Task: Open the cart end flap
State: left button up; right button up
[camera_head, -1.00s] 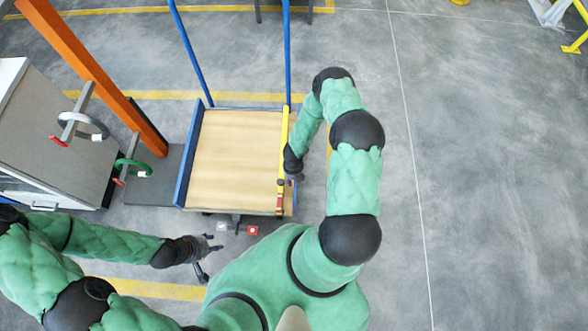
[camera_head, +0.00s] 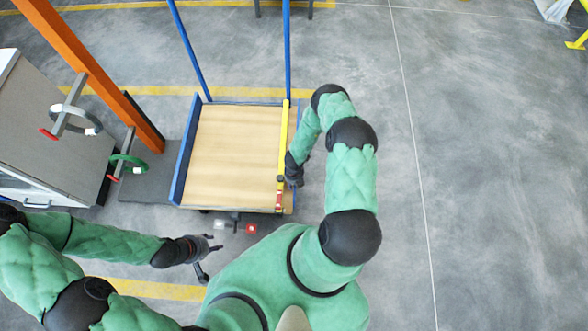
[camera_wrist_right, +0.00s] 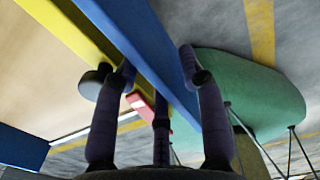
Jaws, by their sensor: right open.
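The cart has a tan deck (camera_head: 232,155), a blue panel (camera_head: 184,155) on its left edge and a yellow-topped panel (camera_head: 283,140) along its right edge. My right gripper (camera_head: 293,184) is at the near end of the yellow-topped panel, and its fingers are partly hidden in the head view. In the right wrist view my right gripper (camera_wrist_right: 156,62) is open, with the blue face (camera_wrist_right: 140,45) of the panel between its spread fingers. A dark round knob (camera_wrist_right: 94,82) is beside the left finger; contact is unclear. My left gripper (camera_head: 207,255) is open and empty, short of the cart.
An orange post (camera_head: 92,75) and a grey cabinet (camera_head: 50,130) with hanging coils, one green (camera_head: 128,163), one white (camera_head: 78,118), stand left. Blue uprights (camera_head: 287,50) rise at the cart's far end. The floor on the right is clear.

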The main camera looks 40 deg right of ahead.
grip_shut()
